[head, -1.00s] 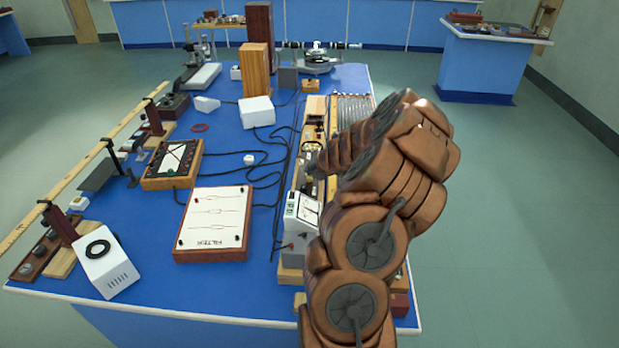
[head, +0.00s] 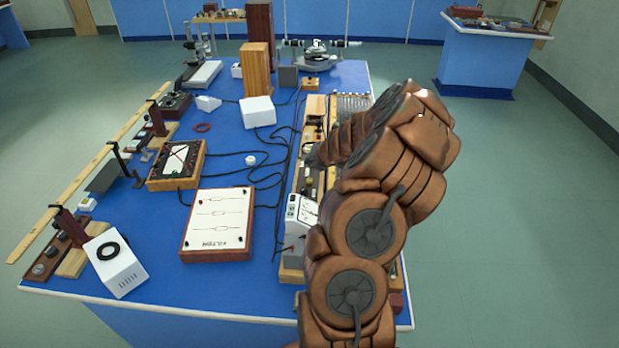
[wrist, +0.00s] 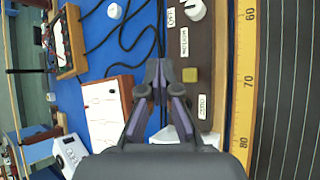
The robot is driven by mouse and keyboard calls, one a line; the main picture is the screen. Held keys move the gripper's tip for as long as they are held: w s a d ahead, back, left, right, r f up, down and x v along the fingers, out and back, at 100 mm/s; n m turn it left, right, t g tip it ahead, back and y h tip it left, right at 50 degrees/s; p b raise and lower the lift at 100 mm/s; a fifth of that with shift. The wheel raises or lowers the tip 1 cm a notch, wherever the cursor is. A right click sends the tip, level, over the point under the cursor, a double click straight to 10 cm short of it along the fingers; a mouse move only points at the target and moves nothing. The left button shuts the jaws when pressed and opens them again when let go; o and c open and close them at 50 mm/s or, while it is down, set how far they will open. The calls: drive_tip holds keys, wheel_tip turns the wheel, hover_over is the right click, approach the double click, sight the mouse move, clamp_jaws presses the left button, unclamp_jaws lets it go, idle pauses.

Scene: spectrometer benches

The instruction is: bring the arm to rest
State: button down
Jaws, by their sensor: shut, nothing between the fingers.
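My gripper (wrist: 159,75) shows in the wrist view with its two dark fingers together and nothing between them. It hangs over the blue bench (wrist: 153,22), beside a wooden-edged instrument with labels and a yellow button (wrist: 190,75). In the head view my copper-coloured arm bends over the right side of the blue bench (head: 160,222). The fingers are hidden or too small to make out in the head view.
A white-topped filter box (head: 216,220), a wooden meter box (head: 176,166) and a white lamp housing (head: 115,263) stand left of my arm. Black cables cross the bench. A tall wooden block (head: 256,70) stands farther back. The floor (head: 500,200) to the right is clear.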

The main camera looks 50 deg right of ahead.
idle(0.4)
